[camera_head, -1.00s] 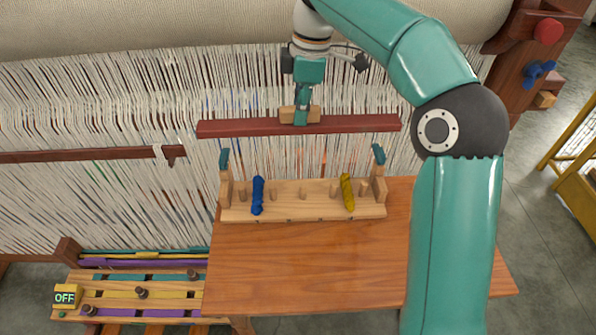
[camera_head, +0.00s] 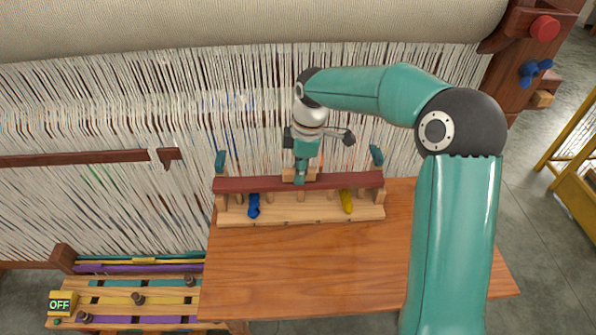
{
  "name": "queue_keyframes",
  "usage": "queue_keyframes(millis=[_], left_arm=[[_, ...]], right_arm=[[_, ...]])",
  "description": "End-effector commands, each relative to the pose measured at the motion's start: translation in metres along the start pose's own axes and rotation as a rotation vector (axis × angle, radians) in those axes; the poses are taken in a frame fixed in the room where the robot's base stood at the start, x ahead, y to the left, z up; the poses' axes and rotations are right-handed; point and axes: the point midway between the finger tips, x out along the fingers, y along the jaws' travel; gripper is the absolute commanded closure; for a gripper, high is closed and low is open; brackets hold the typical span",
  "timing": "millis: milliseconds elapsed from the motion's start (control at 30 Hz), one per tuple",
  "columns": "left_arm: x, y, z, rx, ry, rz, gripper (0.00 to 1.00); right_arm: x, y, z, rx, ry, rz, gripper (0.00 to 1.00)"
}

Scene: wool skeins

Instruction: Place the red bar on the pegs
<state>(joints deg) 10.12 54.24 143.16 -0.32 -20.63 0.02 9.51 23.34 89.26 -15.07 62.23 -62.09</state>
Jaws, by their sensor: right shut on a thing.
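The long dark-red bar (camera_head: 250,184) is level in the head view, over the wooden peg rack (camera_head: 300,215). My right gripper (camera_head: 300,176) is shut on the bar's wooden block handle near its middle. The bar hides the tops of the rack's pegs; I cannot tell whether it touches them. A blue skein (camera_head: 253,206) hangs at the left part of the rack and a yellow skein (camera_head: 346,201) at the right part. Teal-tipped end posts (camera_head: 220,161) stand behind the bar's ends. My left gripper is not in view.
The rack stands at the back of a wooden table (camera_head: 330,265), whose front is clear. Pale loom threads (camera_head: 110,110) hang behind.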

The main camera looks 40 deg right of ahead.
Motion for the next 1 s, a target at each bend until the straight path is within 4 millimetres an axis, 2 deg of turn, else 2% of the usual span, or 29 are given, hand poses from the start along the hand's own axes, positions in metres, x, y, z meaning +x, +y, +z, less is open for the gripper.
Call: queue_keyframes(millis=[367,400,533,833,1000], left_arm=[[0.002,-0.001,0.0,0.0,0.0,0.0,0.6],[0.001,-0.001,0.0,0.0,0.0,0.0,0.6],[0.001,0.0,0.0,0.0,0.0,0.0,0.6],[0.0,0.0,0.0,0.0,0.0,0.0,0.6],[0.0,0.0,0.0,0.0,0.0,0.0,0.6]], right_arm=[[0.006,0.0,0.001,0.0,0.001,0.002,1.0],[0.006,0.0,0.001,0.0,0.0,0.001,0.74],[0.005,0.0,0.001,0.0,0.0,0.001,0.53],[0.004,0.0,0.001,0.0,0.0,0.001,0.53],[-0.006,0.001,0.001,0.001,0.001,0.004,0.53]])
